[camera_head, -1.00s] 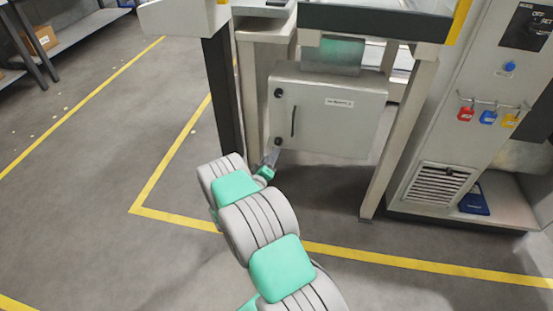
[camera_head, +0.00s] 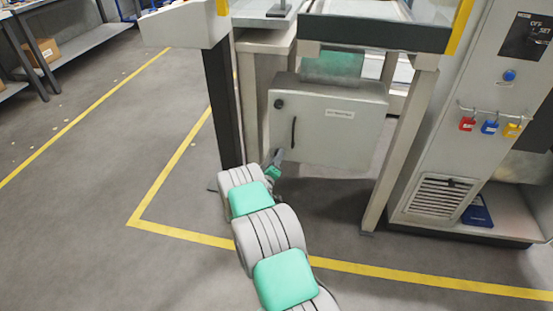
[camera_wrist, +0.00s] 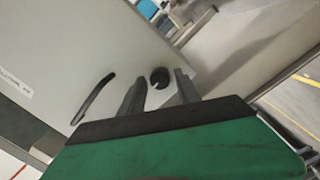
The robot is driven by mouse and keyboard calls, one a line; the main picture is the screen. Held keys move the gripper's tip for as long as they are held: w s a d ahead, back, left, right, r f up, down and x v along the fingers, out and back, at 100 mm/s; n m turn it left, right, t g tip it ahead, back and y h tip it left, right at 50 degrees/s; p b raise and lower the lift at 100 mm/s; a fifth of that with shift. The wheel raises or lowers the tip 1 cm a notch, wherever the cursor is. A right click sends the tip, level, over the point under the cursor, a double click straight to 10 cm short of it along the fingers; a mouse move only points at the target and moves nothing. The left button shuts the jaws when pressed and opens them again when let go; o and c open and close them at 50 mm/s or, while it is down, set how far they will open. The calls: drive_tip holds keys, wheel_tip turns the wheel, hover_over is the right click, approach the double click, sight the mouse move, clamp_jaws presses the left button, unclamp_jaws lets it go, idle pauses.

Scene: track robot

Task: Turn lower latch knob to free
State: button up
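The grey cabinet door (camera_head: 345,140) hangs under the bench, with a dark upper knob (camera_head: 278,104) and a dark vertical handle (camera_head: 293,132) near its left edge. My gripper (camera_head: 277,157) is at the door's lower left corner and hides the lower latch knob in the head view. In the wrist view the lower knob (camera_wrist: 159,78) shows as a dark round shape between the two grey fingers of my gripper. The fingers are apart, one on each side of it. I cannot tell whether they touch it. The handle (camera_wrist: 92,99) is to its left.
A dark bench leg (camera_head: 223,100) stands just left of the door and a pale leg (camera_head: 402,145) to its right. A grey control cabinet (camera_head: 480,80) with hanging coloured tags is farther right. The floor in front is clear, with yellow lines (camera_head: 185,232).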

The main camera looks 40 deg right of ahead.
clamp_jaws()
drive_tip(key=shift+m+b, duration=0.35)
drive_tip(key=shift+m, duration=0.05)
drive_tip(key=m+b, duration=0.7)
drive_tip(key=m, duration=0.1)
drive_tip(key=m+y+b, duration=0.1)
drive_tip(key=m+b, duration=0.6)
drive_tip(key=m, duration=0.1)
drive_tip(key=shift+r+t+y, duration=0.15)
drive_tip(key=shift+t+y, duration=0.15)
drive_tip(key=shift+r, duration=0.1)
idle(0.6)
drive_tip(key=shift+o, duration=1.4)
unclamp_jaws()
